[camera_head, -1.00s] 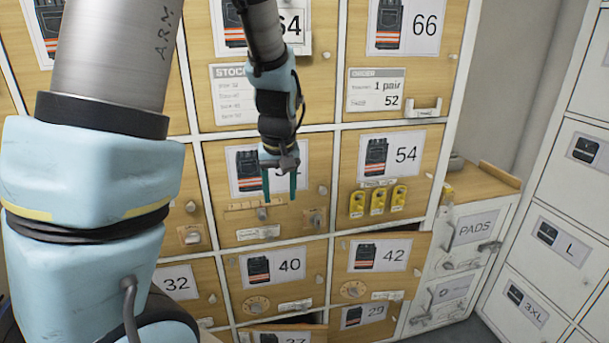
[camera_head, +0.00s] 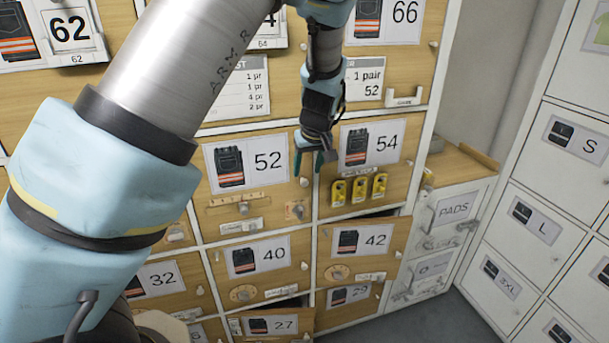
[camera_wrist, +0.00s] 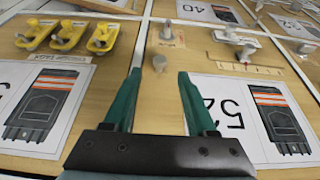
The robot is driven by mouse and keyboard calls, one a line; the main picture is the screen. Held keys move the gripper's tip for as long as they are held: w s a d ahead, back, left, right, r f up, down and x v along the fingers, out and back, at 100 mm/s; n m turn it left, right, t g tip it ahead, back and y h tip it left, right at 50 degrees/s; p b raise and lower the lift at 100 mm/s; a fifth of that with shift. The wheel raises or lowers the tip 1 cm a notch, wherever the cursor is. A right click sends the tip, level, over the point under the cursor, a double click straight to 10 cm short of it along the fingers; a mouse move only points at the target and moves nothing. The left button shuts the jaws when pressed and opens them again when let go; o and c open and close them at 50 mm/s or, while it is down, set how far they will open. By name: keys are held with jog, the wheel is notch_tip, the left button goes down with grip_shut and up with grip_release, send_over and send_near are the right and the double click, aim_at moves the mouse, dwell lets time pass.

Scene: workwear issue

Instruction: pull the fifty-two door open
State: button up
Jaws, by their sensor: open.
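The fifty-two door (camera_head: 222,200) is a shut wooden locker door with a white label reading 52 and a picture of dark trousers. A small round knob (camera_head: 304,182) sits at its right edge. Below are a slider on a marked strip (camera_head: 243,208) and a turn latch (camera_head: 295,210). My gripper (camera_head: 309,166) is open and empty in front of the door's right edge. In the wrist view the 52 label (camera_wrist: 235,117) is upside down at right, and the round knob (camera_wrist: 160,62) shows between and just beyond the fingertips. I cannot tell whether they touch it.
The 54 door (camera_head: 335,207) is to the right, with several yellow latches (camera_head: 360,188). Dark gaps show above doors 42 (camera_head: 390,228) and 27 (camera_head: 305,325). An order card (camera_head: 365,80) reads 1 pair, 52. White lockers (camera_head: 545,190) stand at right. Grey floor is free between.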

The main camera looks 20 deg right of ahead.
aim_at(305, 180)
jog(key=shift+p+x, duration=0.45)
jog(key=shift+x, duration=2.05)
jog(key=shift+s, duration=0.1)
grip_shut()
